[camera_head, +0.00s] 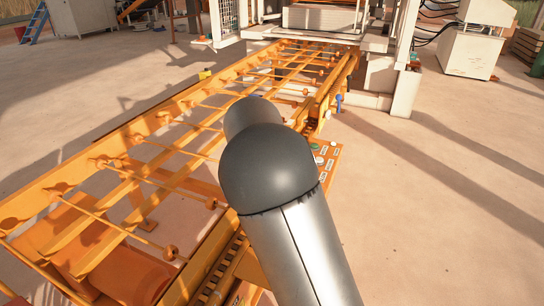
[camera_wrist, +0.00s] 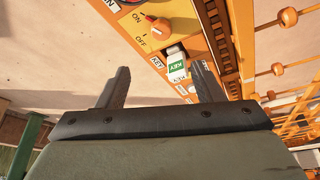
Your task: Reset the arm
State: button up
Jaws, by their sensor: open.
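My gripper (camera_wrist: 160,88) shows in the wrist view with its two dark fingers apart and nothing between them. Beyond the fingertips is an orange control panel (camera_wrist: 205,12) with a rotary switch (camera_wrist: 157,26) marked ON and OFF. A white and green key piece (camera_wrist: 176,69) labelled KEY sits on the panel, seen between the fingers; I cannot tell the distance to it. In the head view my silver and dark arm (camera_head: 300,245) crosses the middle, and the gripper is hidden there. Part of the control panel (camera_head: 325,165) shows right of the arm, with several buttons.
An orange conveyor frame (camera_head: 150,175) with rails and rollers runs from the lower left to a white press machine (camera_head: 325,18) at the back. A white cabinet (camera_head: 468,52) stands at the back right. The concrete floor (camera_head: 440,215) on the right is clear.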

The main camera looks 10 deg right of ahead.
jog(key=s+d+r+n+y+p, duration=0.1)
jog(key=s+r+n+p, duration=0.2)
jog(key=s, duration=0.9)
jog(key=s+d+r+n+g+y+p, duration=0.1)
jog(key=s+r+n+p, duration=0.3)
jog(key=s, duration=0.8)
jog(key=s+d+r+n+g+y+p, duration=0.1)
jog(key=s+d+r+n+p, duration=0.1)
jog(key=s, duration=1)
jog(key=r+n+p, duration=0.1)
jog(key=n+p, duration=0.1)
jog(key=p, duration=0.1)
jog(key=shift+d+r+y, duration=0.25)
jog(key=shift+d+y, duration=0.15)
jog(key=shift+s, duration=0.1)
